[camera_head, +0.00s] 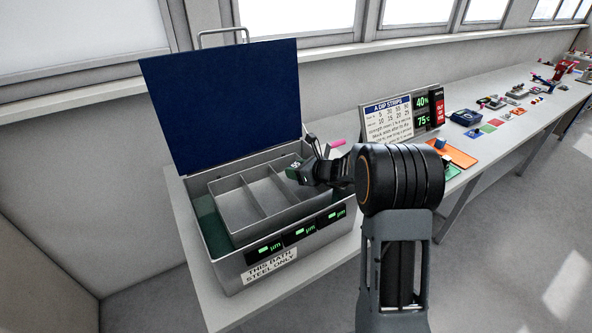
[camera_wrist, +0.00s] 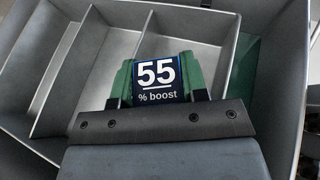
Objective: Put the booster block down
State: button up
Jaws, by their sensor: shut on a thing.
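The booster block (camera_wrist: 158,78) is green with a dark blue label reading "55 % boost". My gripper (camera_wrist: 157,98) is shut on it, with a dark finger on each side. In the head view the block (camera_head: 297,172) and my gripper (camera_head: 312,172) are over the right part of a grey divided tray (camera_head: 228,218). The tray sits inside an open metal bath (camera_head: 222,262). The wrist view shows tray compartments around the block. I cannot tell whether the block touches the tray floor or a divider.
The bath's blue lid (camera_head: 225,105) stands open at the back. Its front has displays and a "THIS BATH STEEL ONLY" label (camera_head: 270,265). A dip strips sign (camera_head: 390,120), an orange mat (camera_head: 455,152) and several small items occupy the bench to the right. A pink item (camera_head: 338,142) shows behind my gripper.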

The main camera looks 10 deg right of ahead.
jog(key=shift+f, duration=0.2)
jog(key=o, duration=1)
jog(key=shift+c, duration=0.2)
jog(key=shift+r, duration=0.1)
